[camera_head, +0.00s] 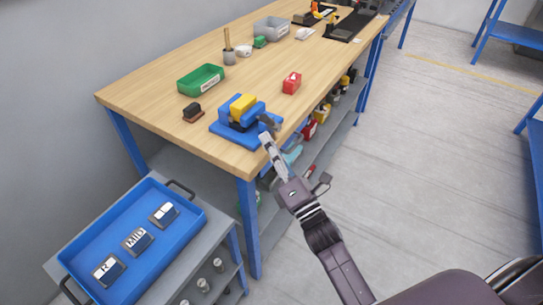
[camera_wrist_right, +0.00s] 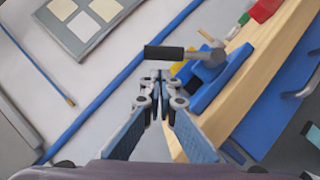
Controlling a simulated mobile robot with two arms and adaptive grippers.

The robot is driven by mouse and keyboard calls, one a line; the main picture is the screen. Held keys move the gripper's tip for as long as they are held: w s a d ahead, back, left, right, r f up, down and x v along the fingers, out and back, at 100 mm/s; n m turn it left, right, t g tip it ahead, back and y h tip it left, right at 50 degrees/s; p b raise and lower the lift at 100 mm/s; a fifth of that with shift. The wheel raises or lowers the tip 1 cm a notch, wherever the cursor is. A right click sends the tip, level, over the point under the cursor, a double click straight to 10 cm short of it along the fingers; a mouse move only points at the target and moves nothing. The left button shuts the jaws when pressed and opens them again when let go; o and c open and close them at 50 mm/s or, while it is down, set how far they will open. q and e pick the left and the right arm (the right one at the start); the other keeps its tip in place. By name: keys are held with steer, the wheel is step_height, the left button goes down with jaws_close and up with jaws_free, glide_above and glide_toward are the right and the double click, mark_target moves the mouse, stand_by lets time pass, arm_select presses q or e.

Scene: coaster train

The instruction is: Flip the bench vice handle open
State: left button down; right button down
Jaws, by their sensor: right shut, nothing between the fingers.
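The blue bench vice (camera_head: 227,129) sits at the near corner of the wooden table, with a yellow block (camera_head: 243,104) in its jaws. Its dark handle (camera_head: 268,122) is on the side facing my right arm. In the right wrist view the handle shows as a black grip (camera_wrist_right: 164,53) lying crosswise, joined to a grey metal hub by the blue vice body (camera_wrist_right: 203,87). My right gripper (camera_head: 266,140) is shut and empty, its fingertips (camera_wrist_right: 161,78) just below the grip in the wrist view. I cannot tell whether they touch it. My left gripper is out of view.
On the wooden table (camera_head: 180,140) are a green bin (camera_head: 201,79), a red box (camera_head: 291,83) and a small dark-and-brown block (camera_head: 193,113). A blue tray (camera_head: 120,216) with labelled pieces stands on a cart at lower left.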

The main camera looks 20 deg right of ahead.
steer(key=shift+w+d+r, duration=0.4)
steer(key=shift+w+r, duration=0.05)
